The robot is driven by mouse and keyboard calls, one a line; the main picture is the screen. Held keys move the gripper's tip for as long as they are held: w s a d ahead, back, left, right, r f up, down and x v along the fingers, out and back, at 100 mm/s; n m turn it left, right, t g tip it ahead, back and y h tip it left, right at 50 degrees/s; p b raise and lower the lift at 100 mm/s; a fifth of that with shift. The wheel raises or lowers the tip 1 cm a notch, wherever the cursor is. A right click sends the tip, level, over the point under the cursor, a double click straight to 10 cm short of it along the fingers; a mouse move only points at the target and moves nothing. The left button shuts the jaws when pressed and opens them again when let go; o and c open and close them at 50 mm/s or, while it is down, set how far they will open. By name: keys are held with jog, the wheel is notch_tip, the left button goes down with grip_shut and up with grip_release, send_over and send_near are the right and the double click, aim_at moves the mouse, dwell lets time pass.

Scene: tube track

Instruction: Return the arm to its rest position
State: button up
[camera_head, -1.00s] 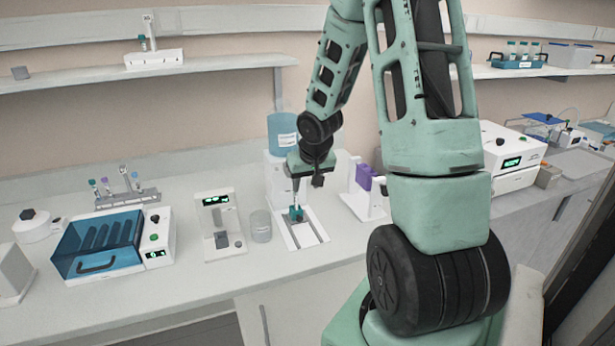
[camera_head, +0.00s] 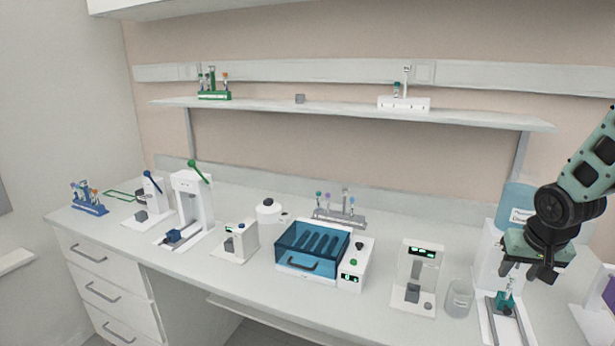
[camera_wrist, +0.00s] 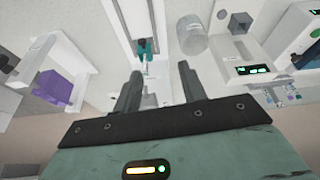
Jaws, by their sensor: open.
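My gripper (camera_head: 522,268) is at the right edge of the head view, above a white slotted stand (camera_head: 487,325). Its two fingers are apart and empty; they also show in the wrist view (camera_wrist: 158,85). A small teal holder (camera_head: 505,301) sits on the stand's track below the gripper, apart from it. The holder also shows beyond the fingers in the wrist view (camera_wrist: 146,47). My arm comes in from the right; its upper links are outside the head view.
A clear beaker (camera_head: 459,299) and a white device with a green display (camera_head: 417,277) stand left of the stand. A bottle (camera_head: 517,205) is behind the gripper. A purple block (camera_wrist: 54,87) is at the wrist view's left. A blue-lidded machine (camera_head: 312,250) stands mid-bench.

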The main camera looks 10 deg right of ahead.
jog(key=s+a+r+n+g+y+b, duration=0.1)
jog(key=s+a+n, duration=0.15)
jog(key=a, duration=0.85)
jog(key=s+a+r+n+y+b, duration=0.1)
jog(key=a+n, duration=0.3)
jog(key=a, duration=0.8)
jog(key=s+a+n+g+b, duration=0.1)
jog(key=s+a+n, duration=0.5)
jog(key=s+a, duration=0.9)
jog(key=shift+s+r+g+y, duration=0.15)
jog(key=shift+s+g+y, duration=0.15)
jog(key=shift+s+g, duration=0.7)
jog(key=shift+n, duration=0.25)
